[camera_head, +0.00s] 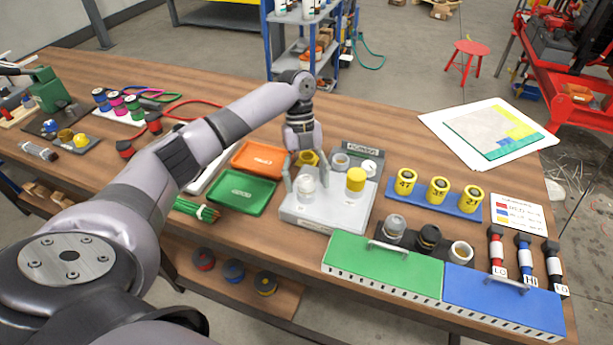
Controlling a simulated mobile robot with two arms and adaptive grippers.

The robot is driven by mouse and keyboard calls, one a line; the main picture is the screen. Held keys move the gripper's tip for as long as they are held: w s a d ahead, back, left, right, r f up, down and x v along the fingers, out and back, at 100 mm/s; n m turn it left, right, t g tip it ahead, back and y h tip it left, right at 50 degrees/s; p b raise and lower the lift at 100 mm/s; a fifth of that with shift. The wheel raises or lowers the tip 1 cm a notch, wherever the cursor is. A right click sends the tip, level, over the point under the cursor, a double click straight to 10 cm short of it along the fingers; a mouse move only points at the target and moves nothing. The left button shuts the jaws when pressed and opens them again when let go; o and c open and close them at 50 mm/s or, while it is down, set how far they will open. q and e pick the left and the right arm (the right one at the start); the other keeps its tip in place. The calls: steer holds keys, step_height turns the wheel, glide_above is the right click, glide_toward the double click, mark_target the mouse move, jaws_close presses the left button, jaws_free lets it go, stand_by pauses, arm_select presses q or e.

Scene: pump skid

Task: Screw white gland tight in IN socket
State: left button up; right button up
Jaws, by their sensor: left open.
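A light grey block (325,213) stands on the bench near the middle. On its left part a white gland (305,188) sits upright, and on its right a yellow gland (355,180) stands taller. The small labels on the block are too small to read, so I cannot tell which socket is IN. My left gripper (306,182) points down over the white gland, its fingers spread on either side of it. I cannot tell whether they touch it. My right gripper is not in view.
Behind the block a dark grey holder (377,156) carries several ring-like parts. Orange (258,158) and green (242,193) trays lie to the left. Yellow numbered cylinders on a blue strip (462,211) stand to the right. Green (380,268) and blue (500,301) handled boxes line the front edge.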

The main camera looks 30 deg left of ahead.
arm_select(q)
steer(key=n+p, duration=0.1)
steer(key=n+t+p, duration=0.1)
steer(key=p, duration=0.1)
steer(key=shift+s+r+n+h, duration=0.1)
steer(key=shift+r+n+h, duration=0.2)
steer(key=shift+n, duration=0.1)
steer(key=shift+f+n+p, duration=0.15)
steer(key=shift+n+p, duration=0.45)
steer(key=shift+p, duration=0.15)
steer(key=n+t+p, duration=0.1)
steer(key=n+p, duration=0.2)
steer(key=p, duration=0.1)
steer(key=shift+n+t+h+p, duration=0.3)
steer(key=shift+n+t+p, duration=0.3)
steer(key=shift+n+p, duration=0.1)
steer(key=shift+n, duration=0.1)
steer(key=shift+f, duration=0.1)
steer(key=shift+c, duration=0.4)
